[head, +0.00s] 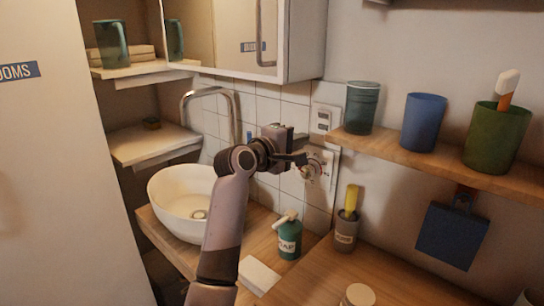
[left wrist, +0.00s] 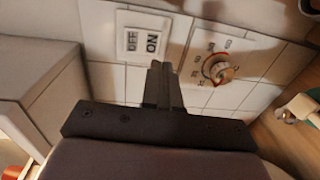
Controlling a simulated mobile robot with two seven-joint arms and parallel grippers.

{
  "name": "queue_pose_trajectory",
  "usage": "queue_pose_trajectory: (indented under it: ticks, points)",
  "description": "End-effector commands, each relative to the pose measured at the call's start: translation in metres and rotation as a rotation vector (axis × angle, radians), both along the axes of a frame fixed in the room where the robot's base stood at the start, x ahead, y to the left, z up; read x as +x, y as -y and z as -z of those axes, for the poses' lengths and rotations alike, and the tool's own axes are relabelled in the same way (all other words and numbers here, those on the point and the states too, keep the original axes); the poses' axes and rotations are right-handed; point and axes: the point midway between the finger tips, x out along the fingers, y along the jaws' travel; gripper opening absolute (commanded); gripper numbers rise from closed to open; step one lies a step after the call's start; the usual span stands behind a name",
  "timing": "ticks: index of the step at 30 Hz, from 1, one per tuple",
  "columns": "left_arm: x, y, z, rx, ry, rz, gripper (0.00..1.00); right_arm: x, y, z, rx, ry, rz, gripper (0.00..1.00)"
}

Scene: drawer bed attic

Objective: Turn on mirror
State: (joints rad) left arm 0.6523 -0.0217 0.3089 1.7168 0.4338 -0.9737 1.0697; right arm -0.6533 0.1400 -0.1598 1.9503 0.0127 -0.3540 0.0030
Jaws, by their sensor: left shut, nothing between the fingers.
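The mirror cabinet (head: 235,40) hangs above the sink at the top of the head view, and its mirror front reflects part of the room. A white switch plate (head: 324,118) is on the wall below and right of the cabinet. In the left wrist view this switch (left wrist: 142,42) is tilted and has an OFF side and an ON side. My left gripper (head: 302,159) is shut and empty. In the left wrist view its fingertips (left wrist: 161,70) appear just below the ON side; I cannot tell if they touch the wall. My right gripper is out of view.
A round dial knob (head: 311,168) is on the wall beside my left fingers. A white basin (head: 185,201) and curved faucet (head: 213,95) are to the left. A wooden shelf (head: 420,160) with cups is to the right. A green soap bottle (head: 288,238) stands below.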

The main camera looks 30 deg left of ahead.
Motion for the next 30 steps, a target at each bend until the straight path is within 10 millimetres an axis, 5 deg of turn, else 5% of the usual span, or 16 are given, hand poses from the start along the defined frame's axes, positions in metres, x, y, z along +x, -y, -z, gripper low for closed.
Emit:
queue_pose_trajectory:
  ticks: [15,30]
  points:
    - [-0.07,-0.01,0.01,-0.001,-0.001,0.0,0.0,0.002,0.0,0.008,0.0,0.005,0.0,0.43]
    - [-0.077,-0.011,0.01,-0.001,-0.001,0.001,0.0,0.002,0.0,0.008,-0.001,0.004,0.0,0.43]
